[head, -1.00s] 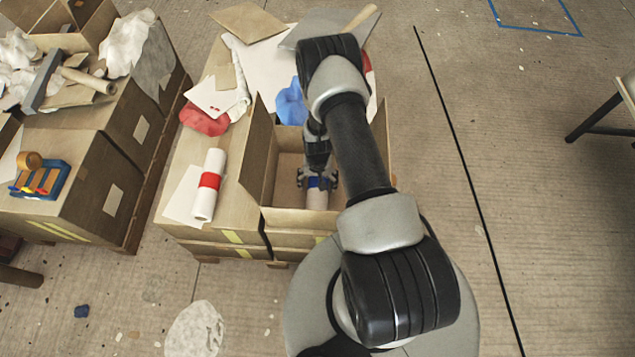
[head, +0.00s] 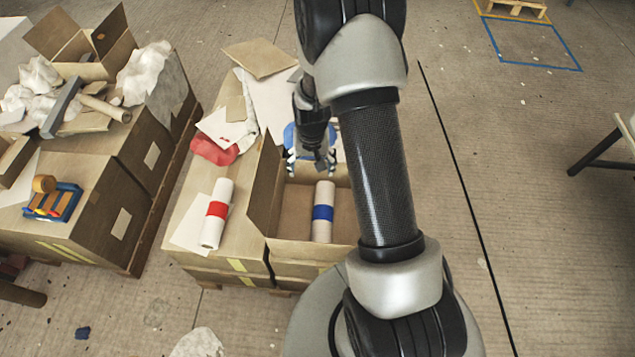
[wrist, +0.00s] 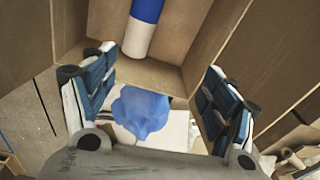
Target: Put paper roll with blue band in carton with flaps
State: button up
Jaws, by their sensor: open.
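The white paper roll with a blue band (head: 323,212) lies inside the open carton with flaps (head: 263,185), on its floor. The roll's end also shows in the wrist view (wrist: 142,27), with the carton's wall (wrist: 155,77) beside it. My gripper (head: 311,165) is open and empty, above the far edge of the carton and apart from the roll. In the wrist view its two fingers (wrist: 155,100) are spread wide. My arm hides the carton's right side in the head view.
A paper roll with a red band (head: 215,212) lies on the boxes left of the carton. Cluttered boxes (head: 95,190) stand at the left. Floor at the right is mostly clear.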

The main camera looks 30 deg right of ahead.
jog(key=s+a+r+n+t, duration=0.1)
jog(key=s+a+r, duration=0.1)
jog(key=r, duration=0.6)
jog(key=s+a+r+n, duration=0.1)
jog(key=s+a+r, duration=0.1)
jog(key=r, duration=0.6)
jog(key=s+a+r+n+t, duration=0.1)
jog(key=s+a+r, duration=0.15)
jog(key=r, duration=0.45)
jog(key=s+a+r+n, duration=0.1)
jog(key=s+r, duration=0.3)
jog(key=s, duration=0.4)
jog(key=s+a+r+n+t, duration=0.1)
jog(key=s+a+r, duration=0.2)
jog(key=s, duration=0.6)
notch_tip(320, 180, up, 2)
jog(key=shift+a+r+t, duration=0.2)
jog(key=shift+a+t, duration=0.05)
jog(key=shift+t, duration=0.05)
